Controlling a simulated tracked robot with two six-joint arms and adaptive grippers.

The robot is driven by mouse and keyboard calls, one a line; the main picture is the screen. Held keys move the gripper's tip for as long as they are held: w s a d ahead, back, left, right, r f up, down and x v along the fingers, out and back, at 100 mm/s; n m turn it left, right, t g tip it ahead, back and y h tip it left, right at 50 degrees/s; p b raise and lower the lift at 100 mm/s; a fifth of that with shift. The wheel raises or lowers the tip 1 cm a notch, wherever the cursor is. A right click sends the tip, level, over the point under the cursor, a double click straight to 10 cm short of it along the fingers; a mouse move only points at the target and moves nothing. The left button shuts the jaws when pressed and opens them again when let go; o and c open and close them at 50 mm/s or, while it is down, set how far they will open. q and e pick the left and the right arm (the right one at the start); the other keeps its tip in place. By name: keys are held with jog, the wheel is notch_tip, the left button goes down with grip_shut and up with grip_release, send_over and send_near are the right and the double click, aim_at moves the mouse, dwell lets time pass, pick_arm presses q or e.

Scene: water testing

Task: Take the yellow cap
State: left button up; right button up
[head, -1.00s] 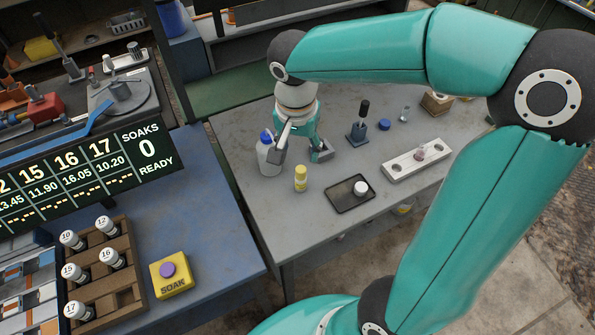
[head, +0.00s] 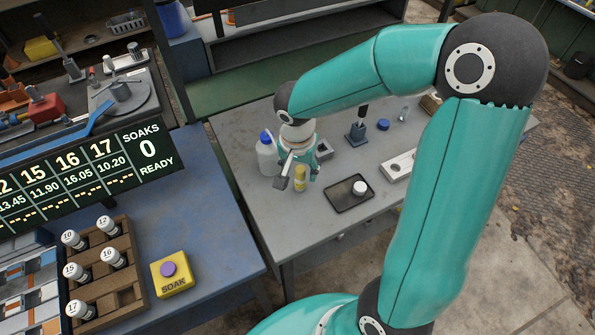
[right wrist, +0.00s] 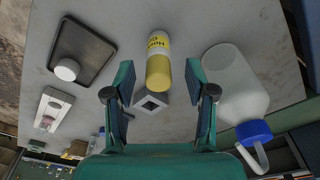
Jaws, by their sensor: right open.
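The yellow cap (head: 300,170) tops a small upright bottle (head: 300,184) with a yellow and white label, on the grey table. In the right wrist view the cap (right wrist: 158,76) shows nearer the gripper than the labelled bottle body (right wrist: 157,45). My right gripper (head: 298,165) is open over the bottle. In the wrist view its fingers (right wrist: 160,82) stand on either side of the cap, with gaps on both sides; contact is not seen. My left gripper is in neither view.
A white jug with a blue cap (head: 267,155) stands close left of the gripper. A black tray (head: 342,203) holding a white round piece (head: 360,188) lies to the right. A grey block with a square hole (head: 323,149) stands behind. The front of the table is clear.

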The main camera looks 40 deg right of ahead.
jog(key=c, duration=0.8)
jog(key=shift+r, duration=0.15)
